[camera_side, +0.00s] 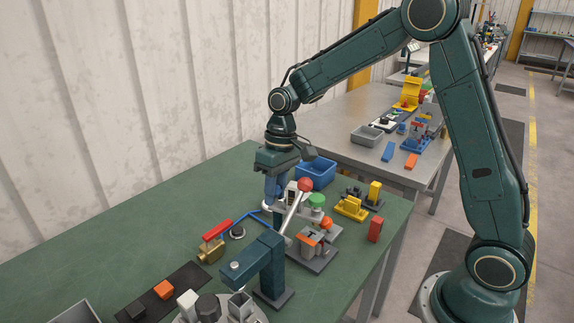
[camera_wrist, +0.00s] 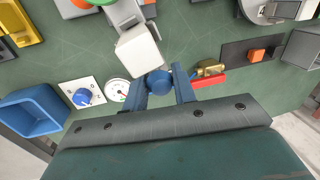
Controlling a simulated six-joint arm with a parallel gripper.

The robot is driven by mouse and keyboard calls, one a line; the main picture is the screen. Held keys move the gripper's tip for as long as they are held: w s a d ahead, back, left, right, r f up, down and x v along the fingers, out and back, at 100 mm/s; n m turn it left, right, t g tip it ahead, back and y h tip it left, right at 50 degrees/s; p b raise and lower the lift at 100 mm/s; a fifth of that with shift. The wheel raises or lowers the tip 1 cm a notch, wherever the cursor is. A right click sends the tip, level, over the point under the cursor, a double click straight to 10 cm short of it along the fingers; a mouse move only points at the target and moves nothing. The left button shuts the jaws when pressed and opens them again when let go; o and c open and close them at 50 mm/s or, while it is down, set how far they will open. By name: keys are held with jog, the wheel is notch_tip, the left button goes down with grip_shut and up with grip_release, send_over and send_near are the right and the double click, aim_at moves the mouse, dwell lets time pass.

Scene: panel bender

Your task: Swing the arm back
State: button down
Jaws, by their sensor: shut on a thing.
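My gripper (camera_wrist: 160,84) is shut on a round blue knob (camera_wrist: 158,82), which sits between its two blue fingers in the wrist view. A white block (camera_wrist: 138,50) on a grey arm lies just beyond the knob; I cannot tell if they are joined. In the side view my gripper (camera_side: 275,195) points down over the green table, and its fingers hide or blend with the knob. A bender-like fixture with a grey base (camera_side: 313,257) and orange parts (camera_side: 309,240) stands to its right. A silver lever with a red ball (camera_side: 305,185) rises close to the fingers.
A teal post (camera_side: 262,262) stands in front of the gripper. A red-handled brass valve (camera_side: 211,248) is left. A blue bin (camera_side: 318,171) and yellow parts (camera_side: 351,207) stand behind and right. A gauge (camera_wrist: 118,90) and a dial plate (camera_wrist: 82,95) lie close by. Open table lies at left.

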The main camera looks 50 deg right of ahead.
jog(key=shift+n, duration=0.7)
jog(key=shift+n+g, duration=0.3)
jog(key=shift+n, duration=0.9)
jog(key=shift+a+r+n+g+h, duration=0.1)
jog(key=shift+n+g+h, duration=0.2)
jog(key=shift+n, duration=1.6)
jog(key=shift+s+n+g+h, duration=0.1)
jog(key=shift+n+g+h, duration=0.2)
jog(key=shift+n, duration=1.6)
jog(key=shift+a+n, duration=0.1)
jog(key=shift+n, duration=1.2)
jog(key=shift+n+h, duration=0.3)
jog(key=shift+n, duration=0.2)
jog(key=c, duration=1.2)
grip_release()
jog(key=shift+s, duration=0.1)
jog(key=shift+o, duration=0.2)
